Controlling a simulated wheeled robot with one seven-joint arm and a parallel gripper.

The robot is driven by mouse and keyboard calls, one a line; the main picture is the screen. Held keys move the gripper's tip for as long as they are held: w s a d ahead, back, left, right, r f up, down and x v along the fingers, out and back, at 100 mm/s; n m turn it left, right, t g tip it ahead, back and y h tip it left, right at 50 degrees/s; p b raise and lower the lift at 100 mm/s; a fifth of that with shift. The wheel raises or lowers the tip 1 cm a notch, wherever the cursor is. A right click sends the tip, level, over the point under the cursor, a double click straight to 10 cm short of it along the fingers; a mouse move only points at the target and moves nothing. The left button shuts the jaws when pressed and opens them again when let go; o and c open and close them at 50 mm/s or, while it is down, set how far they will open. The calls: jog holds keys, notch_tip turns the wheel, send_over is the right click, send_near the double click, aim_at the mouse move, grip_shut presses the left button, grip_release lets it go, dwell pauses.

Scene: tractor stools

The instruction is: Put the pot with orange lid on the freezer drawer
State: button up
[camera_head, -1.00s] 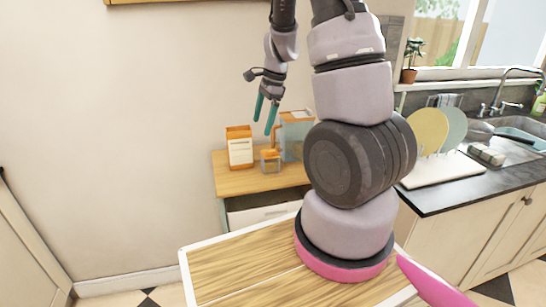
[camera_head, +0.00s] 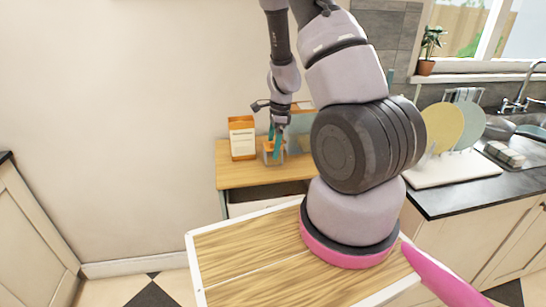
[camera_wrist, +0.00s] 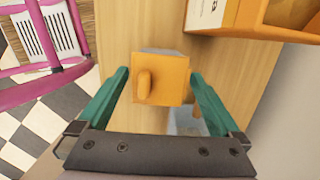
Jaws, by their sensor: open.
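The pot with orange lid (camera_head: 273,155) is a small clear box-shaped pot on the wooden top of the low cabinet (camera_head: 238,180). In the wrist view its square orange lid (camera_wrist: 170,67) and upright knob (camera_wrist: 144,85) show from above. My gripper (camera_head: 276,140) is open over the pot. In the wrist view, its two teal fingers stand on either side of the lid, with gaps to it. A pale drawer front (camera_head: 262,206) shows below the cabinet top. I cannot tell whether it is the freezer drawer.
An orange-and-white box (camera_head: 242,138) stands left of the pot, and a larger glass container (camera_head: 301,130) stands behind right. A counter (camera_head: 460,195) with a plate rack and sink lies right. The cabinet top's front left is clear.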

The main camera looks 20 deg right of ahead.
jog(key=f, duration=0.3)
jog(key=shift+a+f, duration=0.3)
jog(key=shift+f, duration=0.05)
jog(key=c, duration=1.4)
